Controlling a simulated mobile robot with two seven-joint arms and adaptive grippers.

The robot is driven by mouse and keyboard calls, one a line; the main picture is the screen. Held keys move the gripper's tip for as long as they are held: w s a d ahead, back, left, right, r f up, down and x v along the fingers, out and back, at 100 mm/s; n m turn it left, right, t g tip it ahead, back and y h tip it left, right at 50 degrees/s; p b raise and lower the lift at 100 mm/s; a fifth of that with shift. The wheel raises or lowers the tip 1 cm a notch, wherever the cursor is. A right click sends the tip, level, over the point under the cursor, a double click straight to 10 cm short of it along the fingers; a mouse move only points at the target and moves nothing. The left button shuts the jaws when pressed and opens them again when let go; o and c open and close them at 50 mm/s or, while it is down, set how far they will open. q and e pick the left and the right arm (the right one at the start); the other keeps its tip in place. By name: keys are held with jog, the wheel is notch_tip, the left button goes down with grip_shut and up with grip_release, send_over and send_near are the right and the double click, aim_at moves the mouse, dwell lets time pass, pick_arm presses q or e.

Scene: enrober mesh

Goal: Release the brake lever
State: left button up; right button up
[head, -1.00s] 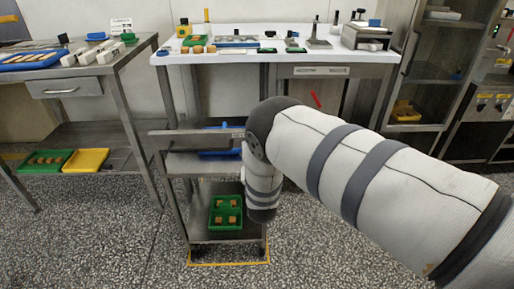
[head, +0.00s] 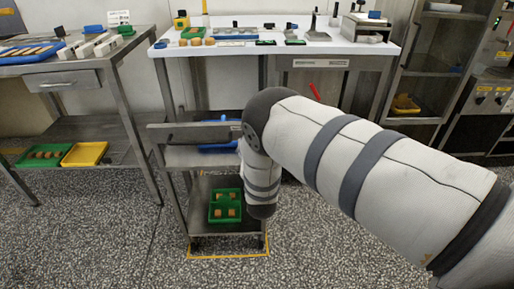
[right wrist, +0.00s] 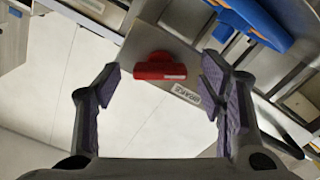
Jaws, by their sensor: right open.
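A red brake lever (right wrist: 162,68) sits on a grey metal plate with a white label in the right wrist view. My right gripper (right wrist: 161,85) is open, with its two purple-padded fingers apart on either side of the lever in the picture. Nothing is between the pads, and I see no contact with the lever. In the head view my right arm hides the right gripper. A metal cart (head: 185,160) stands behind that arm. My left gripper is not in view.
A blue object (right wrist: 255,22) lies close to the right finger in the wrist view. A green tray (head: 225,205) sits on the cart's lower shelf. A white-topped bench (head: 290,48) stands behind, with a red bar (head: 315,91) below it. Floor is clear left of the cart.

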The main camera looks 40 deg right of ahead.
jog(key=v, duration=1.1)
jog(key=shift+s, duration=0.15)
jog(key=s+a+f+g+y+p, duration=0.1)
jog(key=s+a+f+g+y, duration=0.15)
jog(key=s+f+g, duration=0.6)
jog(key=s+a+f+g+y+p, duration=0.15)
jog(key=s+f+y, duration=0.3)
jog(key=s, duration=0.85)
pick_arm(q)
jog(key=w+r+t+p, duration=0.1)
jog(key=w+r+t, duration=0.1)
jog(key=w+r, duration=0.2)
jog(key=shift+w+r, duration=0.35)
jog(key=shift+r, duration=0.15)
pick_arm(e)
jog(key=s+a+r+g+y, duration=0.1)
jog(key=s+g, duration=0.3)
jog(key=s, duration=0.7)
jog(key=s+a+r+g+y, duration=0.1)
jog(key=s+a+g, duration=0.2)
jog(key=s, duration=0.7)
jog(key=shift+s+a+g+y, duration=0.15)
jog(key=shift+s+g+y, duration=0.15)
jog(key=shift+s+g, duration=0.1)
jog(key=shift+w, duration=0.1)
